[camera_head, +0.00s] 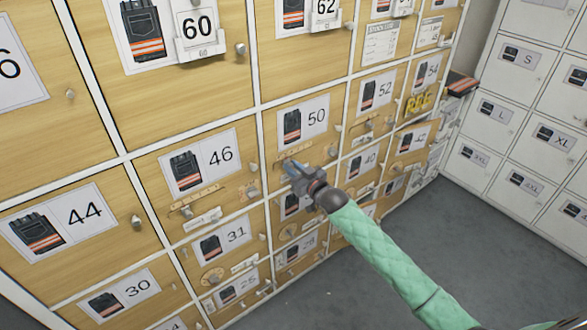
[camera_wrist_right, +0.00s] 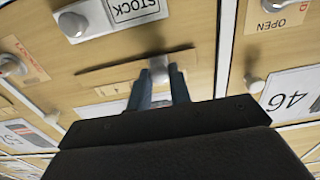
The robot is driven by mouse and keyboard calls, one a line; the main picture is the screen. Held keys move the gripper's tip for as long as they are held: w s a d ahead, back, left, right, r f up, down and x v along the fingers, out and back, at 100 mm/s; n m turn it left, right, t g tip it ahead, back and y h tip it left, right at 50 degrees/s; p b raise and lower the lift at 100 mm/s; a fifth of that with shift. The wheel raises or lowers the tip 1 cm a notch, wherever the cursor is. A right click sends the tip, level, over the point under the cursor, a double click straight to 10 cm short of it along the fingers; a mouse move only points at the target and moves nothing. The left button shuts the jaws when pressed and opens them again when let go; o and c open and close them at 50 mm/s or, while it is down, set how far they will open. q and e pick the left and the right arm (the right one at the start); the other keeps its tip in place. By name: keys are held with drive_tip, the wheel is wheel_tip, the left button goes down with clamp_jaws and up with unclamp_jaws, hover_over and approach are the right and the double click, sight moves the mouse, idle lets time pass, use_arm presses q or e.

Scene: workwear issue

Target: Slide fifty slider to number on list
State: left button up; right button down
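The number 50 door (camera_head: 337,99) is in the middle of the wooden locker wall in the head view, with a picture label reading 50 (camera_head: 303,119). My right gripper (camera_head: 290,168) is at the lower part of this door and covers part of its slider strip. In the right wrist view, the slider's pale knob (camera_wrist_right: 158,67) stands on a brown strip (camera_wrist_right: 115,71). The right gripper (camera_wrist_right: 160,84) has its two fingertips apart, one on each side of the knob. Whether they press on it is not clear. My left gripper is not in view.
Door 46 (camera_head: 201,167) is to the left, with its own slider and knob. A printed list (camera_head: 381,43) hangs above door 52 (camera_head: 376,91). A STOCK plate (camera_wrist_right: 132,9) shows in the wrist view. White lockers (camera_head: 508,105) stand at right; the grey floor (camera_head: 480,245) is clear.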

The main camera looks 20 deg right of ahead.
drive_tip(key=shift+w+d, duration=0.25)
drive_tip(key=shift+d, duration=0.4)
drive_tip(key=shift+w+d, duration=0.2)
drive_tip(key=shift+d, duration=0.4)
drive_tip(key=c, duration=1.3)
unclamp_jaws()
use_arm(q)
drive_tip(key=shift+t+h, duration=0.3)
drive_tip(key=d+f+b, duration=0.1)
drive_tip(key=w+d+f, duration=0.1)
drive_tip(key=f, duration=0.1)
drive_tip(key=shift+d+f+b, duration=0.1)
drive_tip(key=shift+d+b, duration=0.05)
drive_tip(key=shift+b, duration=0.25)
use_arm(e)
drive_tip(key=v, duration=0.8)
